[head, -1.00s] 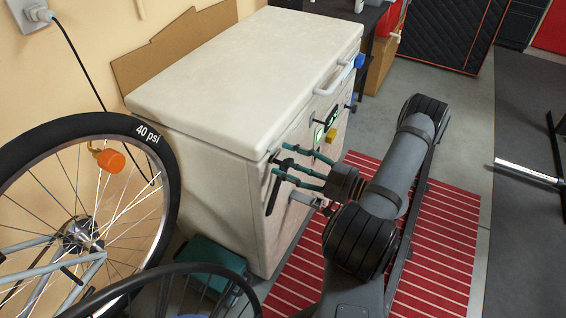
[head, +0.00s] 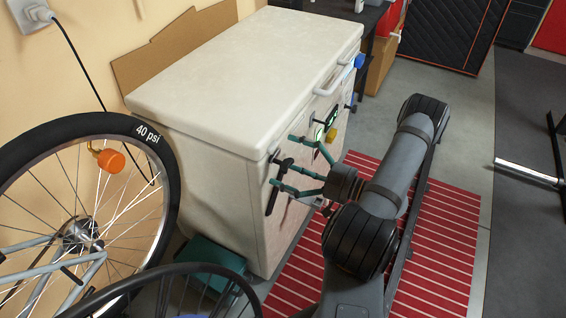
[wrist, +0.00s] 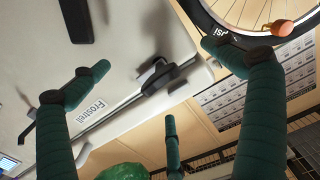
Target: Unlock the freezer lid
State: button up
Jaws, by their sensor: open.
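The freezer (head: 215,165) is a cream chest with its lid (head: 245,60) down, beside the wall in the head view. A black latch-like part (head: 282,166) sits at the near end of its front, by the lid seam. In the wrist view a black lever-like part (wrist: 160,77) shows at the seam, near the "Frostrel" label (wrist: 95,110). My gripper (head: 283,161) has teal fingers spread open at the freezer's front, around the latch area. In the wrist view my gripper (wrist: 152,58) is open and empty, its fingers either side of the black part. Contact cannot be told.
A white lid handle (head: 327,88) and a lit green display (head: 328,124) are farther along the front. A bicycle wheel (head: 160,150) stands at left, and a teal box (head: 207,255) lies on the floor. A red striped mat (head: 440,240) lies under my arm.

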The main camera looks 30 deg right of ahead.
aim_at(292, 165)
jog(key=shift+p+v, duration=0.8)
jog(key=shift+v, duration=2.7)
jog(key=b+x, duration=0.2)
jog(key=x, duration=0.5)
jog(key=shift+w+a+f, duration=0.15)
jog(key=shift+a, duration=0.05)
jog(key=shift+d+n, duration=0.15)
jog(key=shift+n, duration=0.55)
jog(key=n, duration=0.2)
jog(key=shift+s+r+n, duration=0.2)
jog(key=shift+r+n, duration=0.05)
jog(key=shift+n, duration=1.35)
jog(key=n, duration=0.3)
jog(key=shift+s+a+n, duration=0.1)
jog(key=shift+a+n, duration=0.1)
jog(key=shift+n, duration=0.1)
